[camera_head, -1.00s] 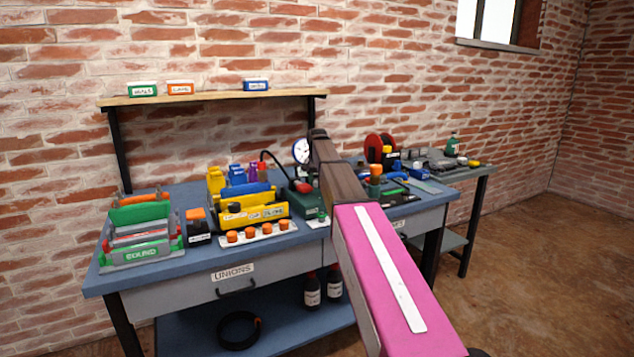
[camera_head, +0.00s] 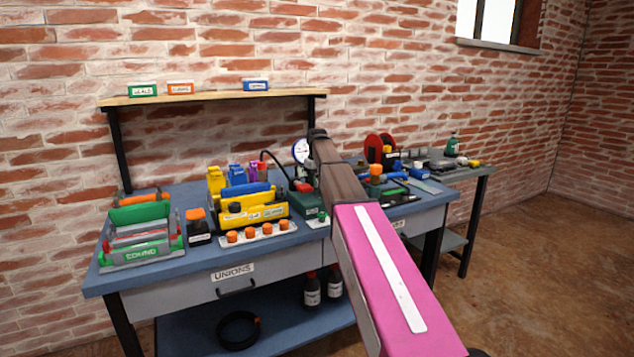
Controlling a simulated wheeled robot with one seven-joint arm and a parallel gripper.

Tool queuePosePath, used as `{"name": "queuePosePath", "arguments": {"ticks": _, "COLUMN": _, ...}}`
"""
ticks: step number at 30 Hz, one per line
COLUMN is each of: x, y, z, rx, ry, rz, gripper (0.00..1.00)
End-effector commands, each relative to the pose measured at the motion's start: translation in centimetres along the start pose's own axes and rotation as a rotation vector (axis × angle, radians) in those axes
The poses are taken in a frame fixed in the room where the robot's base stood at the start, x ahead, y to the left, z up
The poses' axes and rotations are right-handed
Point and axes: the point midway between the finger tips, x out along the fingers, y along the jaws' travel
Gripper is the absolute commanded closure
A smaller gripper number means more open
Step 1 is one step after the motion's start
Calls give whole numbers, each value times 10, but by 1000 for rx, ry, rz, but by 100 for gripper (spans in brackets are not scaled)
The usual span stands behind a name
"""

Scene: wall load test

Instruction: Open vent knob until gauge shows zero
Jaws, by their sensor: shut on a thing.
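A round white-faced gauge (camera_head: 301,150) stands at the back of the bench, just left of the far end of my arm. Its needle is too small to read. Below it is a dark green pump-like unit (camera_head: 307,200) with a red part (camera_head: 303,187) on it and a black hose (camera_head: 272,156) curving off to the left. I cannot make out which part is the vent knob. My arm reaches away over the bench and covers the area right of the gauge. My gripper's fingers are hidden behind the arm, so I cannot see their contact with anything.
The blue bench (camera_head: 200,262) carries a green-and-grey rack (camera_head: 140,255), a yellow holder (camera_head: 255,215) and a strip with several orange knobs (camera_head: 265,241). Red reels (camera_head: 374,148) and tools lie to the right. A wooden shelf (camera_head: 215,98) holds small boxes above.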

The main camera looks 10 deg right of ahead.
Motion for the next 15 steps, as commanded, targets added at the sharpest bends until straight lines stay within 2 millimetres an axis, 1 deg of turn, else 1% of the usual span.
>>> {"name": "queuePosePath", "arguments": {"ticks": 6, "x": 0, "y": 0, "z": 0, "rx": -202, "ry": 0, "rz": 0, "gripper": 86}}
{"name": "queuePosePath", "arguments": {"ticks": 15, "x": 0, "y": 0, "z": 0, "rx": -441, "ry": 0, "rz": 0, "gripper": 86}}
